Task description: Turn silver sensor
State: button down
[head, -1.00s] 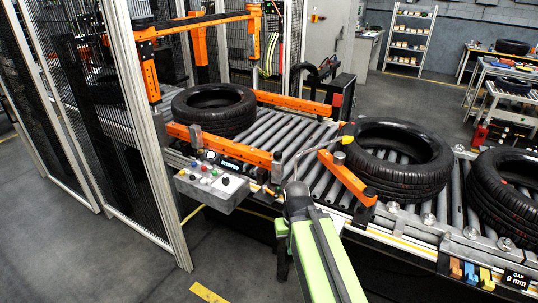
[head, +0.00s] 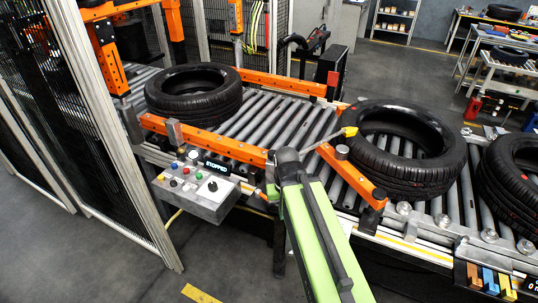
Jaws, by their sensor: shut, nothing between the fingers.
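A thin silver rod with a yellow tip (head: 349,131) reaches right from behind the end of my arm, beside the middle tyre; it looks like the silver sensor, and its base is hidden. My gripper (head: 287,157) shows as a dark block at the end of my green arm, close to the rod's left end at the conveyor's near edge. It is shut with nothing held; its fingers are hard to make out, and I cannot tell whether it touches the rod.
Tyres lie at left (head: 194,92), middle (head: 440,175) and right (head: 490,180) on the roller conveyor (head: 285,113). An orange guide with a grey knob (head: 341,152) stands right of my gripper. A control box (head: 207,190) reading "STOPPED" is at left, near the mesh fence (head: 75,110).

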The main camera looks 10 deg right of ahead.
aim_at(270, 166)
jog(key=z, duration=0.05)
jog(key=k, duration=1.15)
jog(key=u, duration=0.3)
jog(key=i, duration=1.6)
jog(key=z, duration=0.45)
